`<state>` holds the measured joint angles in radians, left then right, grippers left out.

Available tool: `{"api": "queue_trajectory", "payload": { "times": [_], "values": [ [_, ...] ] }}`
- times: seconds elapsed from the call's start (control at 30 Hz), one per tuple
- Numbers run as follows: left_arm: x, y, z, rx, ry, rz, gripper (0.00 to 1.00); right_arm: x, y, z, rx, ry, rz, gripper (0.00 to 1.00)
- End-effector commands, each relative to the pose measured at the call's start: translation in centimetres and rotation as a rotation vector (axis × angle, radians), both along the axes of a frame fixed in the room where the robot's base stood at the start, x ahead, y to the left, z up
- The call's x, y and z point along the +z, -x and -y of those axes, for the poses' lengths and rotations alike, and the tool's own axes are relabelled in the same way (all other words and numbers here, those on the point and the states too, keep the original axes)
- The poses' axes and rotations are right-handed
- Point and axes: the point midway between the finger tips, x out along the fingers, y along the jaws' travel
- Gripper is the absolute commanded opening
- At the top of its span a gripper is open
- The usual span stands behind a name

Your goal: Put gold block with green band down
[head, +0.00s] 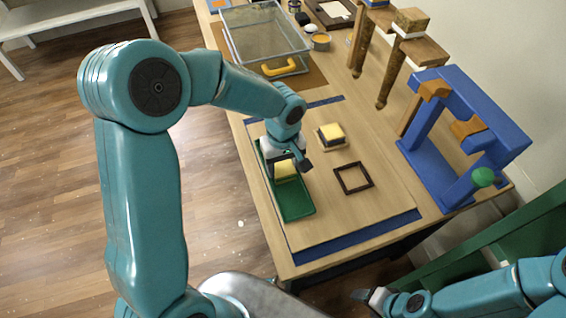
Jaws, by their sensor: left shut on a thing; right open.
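My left gripper (288,163) is over the far half of the green tray (295,208). It is shut on a gold block (286,172), whose lower part shows below the fingers. I cannot make out a green band on it, and I cannot tell whether the block touches the tray floor. The near half of the tray is empty. My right gripper (367,296) is open, low at the bottom of the head view, off the table and away from the block.
Right of the tray are a yellow-topped block on a small stand (331,146) and a dark square frame (353,178). A blue stand (430,165) is at the right edge. A clear bin with a yellow handle (279,68) stands behind. Bare board lies around the frame.

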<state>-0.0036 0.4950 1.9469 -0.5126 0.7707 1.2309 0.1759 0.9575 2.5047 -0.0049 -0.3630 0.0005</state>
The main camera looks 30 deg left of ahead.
Motion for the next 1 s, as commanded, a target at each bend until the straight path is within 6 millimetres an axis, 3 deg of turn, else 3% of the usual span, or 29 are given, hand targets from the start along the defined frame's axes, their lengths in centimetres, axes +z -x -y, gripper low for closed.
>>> {"api": "queue_trajectory", "payload": {
  "times": [0.27,0.3,0.37,0.77,1.0],
  "values": [
    [-0.4,0.0,0.0,-0.001,0.0,0.001,0.28,-0.6,0.0,0.0,0.0,0.0,0.0,0.64],
    [-0.3,0.0,0.0,-0.001,0.0,0.001,0.68,-0.4,0.0,0.0,0.0,0.0,0.0,0.64],
    [-0.2,0.0,0.0,-0.001,-0.001,0.001,0.84,-0.4,0.0,0.0,0.0,0.0,0.0,0.64],
    [0.7,-0.1,0.0,0.0,-0.001,0.003,0.84,0.1,0.0,0.0,0.0,0.0,0.0,0.64],
    [6.0,-0.2,0.0,0.001,-0.001,0.008,0.84,0.1,0.0,0.0,0.0,0.0,0.0,0.64]
  ]
}}
